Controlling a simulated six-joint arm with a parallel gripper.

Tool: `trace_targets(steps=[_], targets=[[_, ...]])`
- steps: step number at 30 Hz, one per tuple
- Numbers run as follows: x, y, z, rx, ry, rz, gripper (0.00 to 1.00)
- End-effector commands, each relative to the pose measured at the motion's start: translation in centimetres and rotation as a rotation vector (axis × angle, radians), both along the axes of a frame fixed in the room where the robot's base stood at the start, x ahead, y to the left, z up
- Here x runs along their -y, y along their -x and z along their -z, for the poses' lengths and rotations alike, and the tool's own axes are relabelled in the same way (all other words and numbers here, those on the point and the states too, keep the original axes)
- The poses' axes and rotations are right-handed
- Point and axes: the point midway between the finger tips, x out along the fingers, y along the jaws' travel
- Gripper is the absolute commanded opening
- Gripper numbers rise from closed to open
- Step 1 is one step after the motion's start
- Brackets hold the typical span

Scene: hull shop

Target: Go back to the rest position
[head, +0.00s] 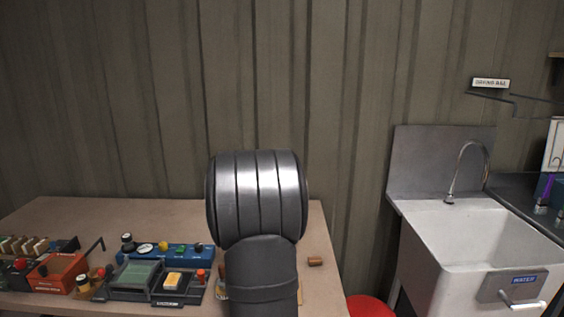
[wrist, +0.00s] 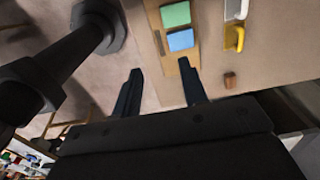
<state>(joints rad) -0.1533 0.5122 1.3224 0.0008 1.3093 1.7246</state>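My gripper (wrist: 160,80) shows in the wrist view with its two dark fingers spread apart. Nothing is between the fingertips; only the bench top shows there. In the head view my grey arm stands in the middle, over the bench (head: 60,215), and my gripper is hidden behind it. A wooden board (wrist: 188,77) with a green block (wrist: 176,14) and a blue block (wrist: 181,40) lies just beyond the right finger in the wrist view. A small brown block (head: 315,261) lies near the bench's right edge; it also shows in the wrist view (wrist: 229,80).
An orange box (head: 55,272), a dark tray unit (head: 135,280) and a blue panel (head: 180,256) crowd the bench's left. A yellow handled thing (wrist: 234,38) shows in the wrist view. A sink (head: 470,240) and a red round seat (head: 370,306) stand right. The bench's back strip is clear.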

Motion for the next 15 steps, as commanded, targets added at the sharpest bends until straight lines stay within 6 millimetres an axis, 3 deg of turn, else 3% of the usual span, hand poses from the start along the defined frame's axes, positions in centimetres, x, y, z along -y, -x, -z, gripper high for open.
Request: trace_targets(steps=[2,15], targets=[[1.5,0.3,-0.9,0.002,0.000,0.003,0.39],[-7.1,-2.2,-0.1,-0.001,0.000,-0.004,0.39]])
